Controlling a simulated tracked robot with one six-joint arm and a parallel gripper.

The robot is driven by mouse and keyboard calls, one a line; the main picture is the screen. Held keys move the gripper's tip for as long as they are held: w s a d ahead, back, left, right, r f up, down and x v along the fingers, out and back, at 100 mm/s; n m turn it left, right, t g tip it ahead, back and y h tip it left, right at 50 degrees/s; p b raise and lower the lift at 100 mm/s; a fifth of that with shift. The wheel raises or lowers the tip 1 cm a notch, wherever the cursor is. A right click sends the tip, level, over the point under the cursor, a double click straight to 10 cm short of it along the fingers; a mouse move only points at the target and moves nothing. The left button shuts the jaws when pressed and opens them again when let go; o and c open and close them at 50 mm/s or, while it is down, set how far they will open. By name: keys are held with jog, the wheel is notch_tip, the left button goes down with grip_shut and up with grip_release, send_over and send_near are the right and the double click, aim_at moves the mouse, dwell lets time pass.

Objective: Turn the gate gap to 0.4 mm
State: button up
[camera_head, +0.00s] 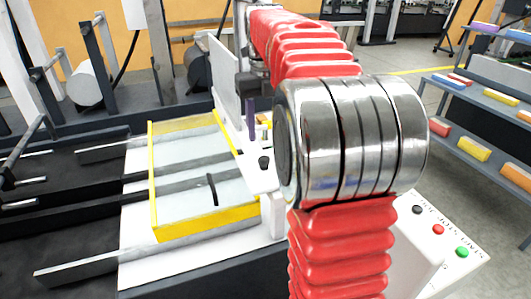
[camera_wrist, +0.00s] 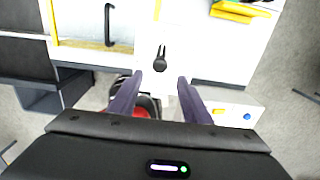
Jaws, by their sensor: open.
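A small black knob (camera_head: 264,162) with a narrow handle sits on a white panel beside the yellow-edged gate frame (camera_head: 205,224). In the wrist view the knob (camera_wrist: 160,62) lies just beyond my fingertips, centred between them in the picture, its handle pointing roughly up and down. My gripper (camera_wrist: 159,78) is open, with two dark purple fingers apart and nothing between them. In the head view one purple finger of my gripper (camera_head: 250,130) shows above the panel; my arm hides much of the rest. No gap reading is legible in either view.
The yellow-edged frame has a clear cover with a black handle (camera_head: 212,190). A control box (camera_head: 425,245) with black, red and green buttons stands at the lower right. Shelves (camera_head: 480,115) with coloured boxes stand at the right. Dark machine rails (camera_head: 60,225) run at the left.

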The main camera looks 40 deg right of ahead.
aim_at(265, 157)
notch_tip(265, 157, down, 8)
jog(key=shift+f, duration=0.1)
dwell(0.4)
jog(key=c, duration=1)
jog(key=shift+d, duration=0.25)
jog(key=shift+c, duration=0.2)
jog(key=shift+a, duration=0.1)
